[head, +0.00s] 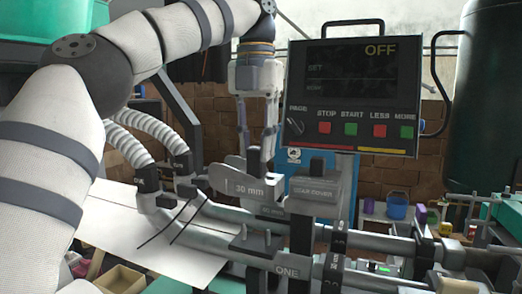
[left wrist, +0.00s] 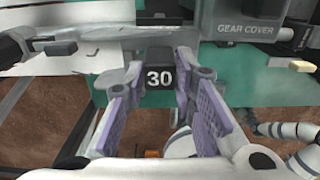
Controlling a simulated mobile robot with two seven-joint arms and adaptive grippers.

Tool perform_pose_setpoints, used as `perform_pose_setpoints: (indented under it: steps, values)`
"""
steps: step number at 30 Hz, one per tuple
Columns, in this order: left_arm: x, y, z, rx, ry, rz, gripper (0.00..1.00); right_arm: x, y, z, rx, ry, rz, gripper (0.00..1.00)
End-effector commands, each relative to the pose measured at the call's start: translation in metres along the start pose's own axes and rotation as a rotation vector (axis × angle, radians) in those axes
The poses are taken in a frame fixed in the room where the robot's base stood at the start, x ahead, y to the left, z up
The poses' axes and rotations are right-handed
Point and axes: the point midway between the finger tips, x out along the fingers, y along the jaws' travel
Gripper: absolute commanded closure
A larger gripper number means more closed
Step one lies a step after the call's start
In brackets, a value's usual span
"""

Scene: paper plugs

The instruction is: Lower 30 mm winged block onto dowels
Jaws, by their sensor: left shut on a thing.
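The grey winged block (head: 246,188), marked "30 mm", is in the middle of the head view, with a rounded wing at its left. My left gripper (head: 256,160) comes down from above and is shut on the block. In the left wrist view the block's dark top (left wrist: 160,76), marked "30", sits between the padded fingertips. Small upright pins, perhaps the dowels (head: 243,230), stand on the grey fixture below and in front of the block. I cannot tell whether the block touches anything underneath. My right gripper is not in view.
A gear cover (head: 314,192) stands close right of the block. A control panel (head: 350,88) reading "OFF" rises behind. Grey rails (head: 345,238) run across below. Hoses (head: 138,150) and a pale sheet (head: 150,235) lie at left.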

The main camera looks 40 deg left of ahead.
Motion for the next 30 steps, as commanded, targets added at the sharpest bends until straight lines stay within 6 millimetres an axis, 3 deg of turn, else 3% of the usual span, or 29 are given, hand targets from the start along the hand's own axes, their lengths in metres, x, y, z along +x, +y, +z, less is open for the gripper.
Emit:
perform_pose_setpoints:
  steps: [11,21,30]
  values:
    - [0.004,0.000,0.000,0.001,0.001,0.002,1.00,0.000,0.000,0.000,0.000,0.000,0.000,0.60]
    - [0.042,0.000,0.000,0.002,0.002,0.003,1.00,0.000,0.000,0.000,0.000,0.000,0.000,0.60]
    - [0.058,0.000,0.000,0.001,0.000,0.001,1.00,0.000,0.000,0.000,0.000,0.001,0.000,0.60]
